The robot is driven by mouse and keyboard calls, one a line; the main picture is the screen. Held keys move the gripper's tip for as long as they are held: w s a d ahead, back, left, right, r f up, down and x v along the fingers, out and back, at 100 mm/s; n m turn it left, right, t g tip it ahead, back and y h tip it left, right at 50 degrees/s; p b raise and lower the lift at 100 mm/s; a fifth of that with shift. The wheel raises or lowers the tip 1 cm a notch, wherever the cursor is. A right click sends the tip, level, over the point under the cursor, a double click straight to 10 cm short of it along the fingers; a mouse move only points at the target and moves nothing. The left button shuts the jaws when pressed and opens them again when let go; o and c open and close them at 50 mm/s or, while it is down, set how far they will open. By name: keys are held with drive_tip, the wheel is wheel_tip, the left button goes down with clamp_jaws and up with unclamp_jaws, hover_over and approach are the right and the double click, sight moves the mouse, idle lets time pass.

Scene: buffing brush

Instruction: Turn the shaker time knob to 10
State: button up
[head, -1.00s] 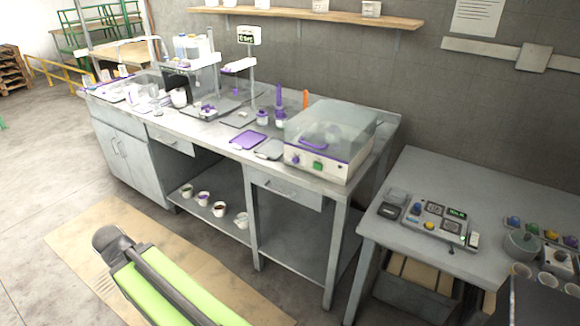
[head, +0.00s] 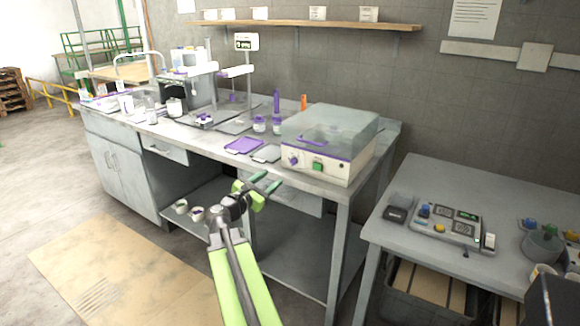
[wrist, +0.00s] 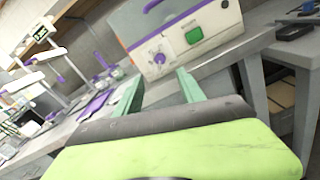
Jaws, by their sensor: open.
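The shaker (head: 330,145) is a cream box with a clear lid at the right end of the grey bench. On its front are a purple knob (head: 293,161), a green button (head: 318,167) and a light knob (head: 344,168) at the right. In the wrist view the purple knob (wrist: 159,58) and green button (wrist: 194,36) face me. Number marks are too small to read. My gripper (head: 266,186) is open and empty, in front of and below the shaker, touching nothing. In the wrist view its green fingers (wrist: 158,88) point towards the shaker front, apart from the knob.
A purple tray (head: 244,146) and a grey tray (head: 267,154) lie left of the shaker near the bench edge. Purple-capped bottles (head: 260,124) stand behind them. A lower table (head: 440,262) with a control panel is at the right. The floor in front is clear.

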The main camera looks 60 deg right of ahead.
sight(292, 163)
drive_tip(key=d, duration=1.3)
